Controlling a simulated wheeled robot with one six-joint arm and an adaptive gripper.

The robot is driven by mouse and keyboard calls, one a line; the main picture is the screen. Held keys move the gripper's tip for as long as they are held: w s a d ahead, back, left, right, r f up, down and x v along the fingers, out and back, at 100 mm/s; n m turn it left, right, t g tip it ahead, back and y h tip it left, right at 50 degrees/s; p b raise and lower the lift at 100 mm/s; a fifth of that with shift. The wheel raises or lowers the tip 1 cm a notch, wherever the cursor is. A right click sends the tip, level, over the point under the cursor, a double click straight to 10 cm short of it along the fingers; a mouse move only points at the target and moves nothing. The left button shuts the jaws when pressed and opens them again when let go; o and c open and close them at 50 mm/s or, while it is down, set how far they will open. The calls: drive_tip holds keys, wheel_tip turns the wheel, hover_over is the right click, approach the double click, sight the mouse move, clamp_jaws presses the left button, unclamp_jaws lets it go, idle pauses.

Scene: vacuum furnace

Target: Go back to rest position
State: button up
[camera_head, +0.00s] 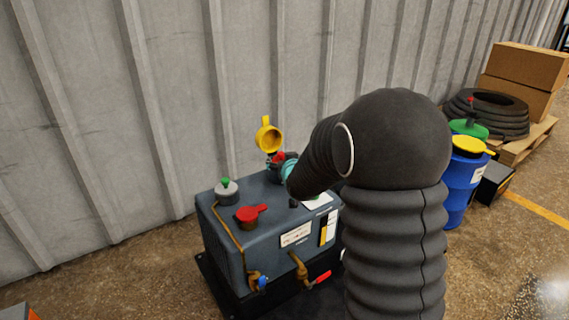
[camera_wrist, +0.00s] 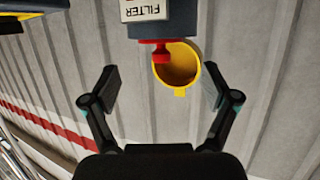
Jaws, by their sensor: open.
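My gripper (camera_wrist: 160,88) is open in the wrist view, with its two dark fingers spread wide and nothing held between them. A yellow round cap (camera_wrist: 186,71), hollow side showing, appears between the fingertips beside a red knob (camera_wrist: 160,54); I cannot tell how far off they are. The knob is under a grey-blue part with a FILTER label (camera_wrist: 143,10). In the head view, my black arm reaches over the dark grey-blue machine (camera_head: 265,262), with a yellow cap (camera_head: 268,135) at its back. My arm hides most of the gripper there.
The machine has a red cap (camera_head: 250,214), a green-topped grey cap (camera_head: 227,191) and a red-handled valve (camera_head: 318,278). A corrugated wall (camera_head: 90,130) stands close behind. At the right are a blue drum (camera_head: 459,185), black tyres (camera_head: 490,112) and cardboard boxes (camera_head: 530,65). Floor is free in front right.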

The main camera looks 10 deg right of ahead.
drive_tip(key=s+r+g+p, duration=0.2)
drive_tip(key=s+r, duration=0.4)
drive_tip(key=s, duration=0.3)
drive_tip(key=s+r+g+p, duration=0.2)
drive_tip(key=s+r, duration=0.3)
drive_tip(key=s, duration=0.3)
drive_tip(key=s+r+g+p, duration=0.2)
drive_tip(key=s+g+p, duration=0.2)
drive_tip(key=s, duration=2.2)
drive_tip(key=shift+a+r+g, duration=0.2)
drive_tip(key=shift+r+g, duration=0.05)
drive_tip(key=shift+g, duration=0.05)
